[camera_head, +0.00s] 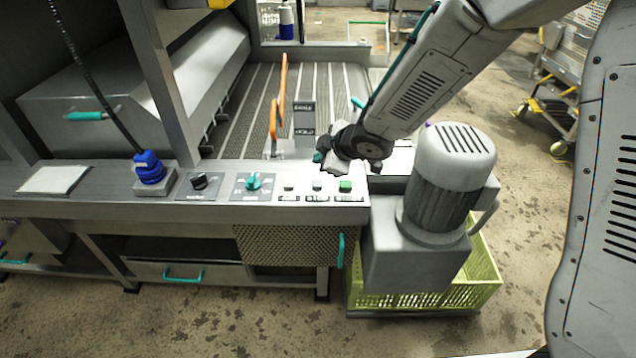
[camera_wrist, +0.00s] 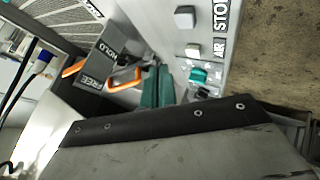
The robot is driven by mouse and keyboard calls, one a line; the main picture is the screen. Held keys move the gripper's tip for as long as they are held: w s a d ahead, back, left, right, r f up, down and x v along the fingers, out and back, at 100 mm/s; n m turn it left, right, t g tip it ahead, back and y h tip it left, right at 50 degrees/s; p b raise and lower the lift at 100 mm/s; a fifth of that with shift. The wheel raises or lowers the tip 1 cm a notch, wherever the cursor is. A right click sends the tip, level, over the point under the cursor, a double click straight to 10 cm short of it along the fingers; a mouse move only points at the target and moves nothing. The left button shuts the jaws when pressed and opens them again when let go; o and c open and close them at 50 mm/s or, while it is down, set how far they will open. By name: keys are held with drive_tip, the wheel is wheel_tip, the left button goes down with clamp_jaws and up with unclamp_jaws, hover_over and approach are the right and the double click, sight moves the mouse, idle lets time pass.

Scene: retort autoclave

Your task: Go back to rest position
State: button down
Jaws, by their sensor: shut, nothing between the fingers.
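My gripper (camera_head: 320,157) is above the back edge of the control panel (camera_head: 215,209), near the row of push buttons, and holds nothing. Its teal fingertips (camera_wrist: 158,87) are close together in the wrist view, over the grey panel beside an orange lever (camera_wrist: 125,82). In the head view the orange lever (camera_head: 273,118) stands upright, left of my gripper. The green button (camera_head: 345,185) is just in front of and right of my gripper. My gripper appears apart from the panel, though its exact height is hard to tell.
A teal selector knob (camera_head: 253,181), a black knob (camera_head: 199,181) and a blue plug (camera_head: 148,167) are on the panel. A grey motor (camera_head: 451,160) stands right of the panel, near my forearm, above a yellow-green crate (camera_head: 483,275).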

idle(0.4)
drive_tip(key=d+f+h, duration=0.1)
drive_tip(key=s+d+f+m+h, duration=0.1)
drive_tip(key=d, duration=0.1)
drive_tip(key=d+m+h, duration=0.1)
drive_tip(key=shift+s+d+f+g, duration=0.2)
drive_tip(key=shift+d+f+g, duration=0.15)
drive_tip(key=shift+f+g, duration=0.05)
drive_tip(key=d, duration=0.1)
drive_tip(key=s+d+m+h, duration=0.1)
drive_tip(key=d, duration=0.1)
drive_tip(key=shift+s+d+r+m+g+h, duration=0.15)
drive_tip(key=shift+s+r+m+g+h, duration=0.15)
drive_tip(key=shift+m, duration=0.1)
drive_tip(key=s+d+r+m+g+h, duration=0.25)
drive_tip(key=s+d+r+m, duration=0.25)
drive_tip(key=s+d, duration=0.35)
drive_tip(key=s+d+r+m+g, duration=0.1)
drive_tip(key=s+d+r+m, duration=0.3)
drive_tip(key=s+r, duration=0.3)
drive_tip(key=s+d+r+m+y, duration=0.1)
drive_tip(key=s+d+r+m, duration=0.3)
drive_tip(key=s, duration=1.1)
wheel_tip(320, 180, up, 3)
drive_tip(key=shift+s+r+g, duration=0.1)
drive_tip(key=shift+s+g, duration=0.2)
drive_tip(key=shift+g, duration=0.05)
drive_tip(key=shift+d, duration=0.1)
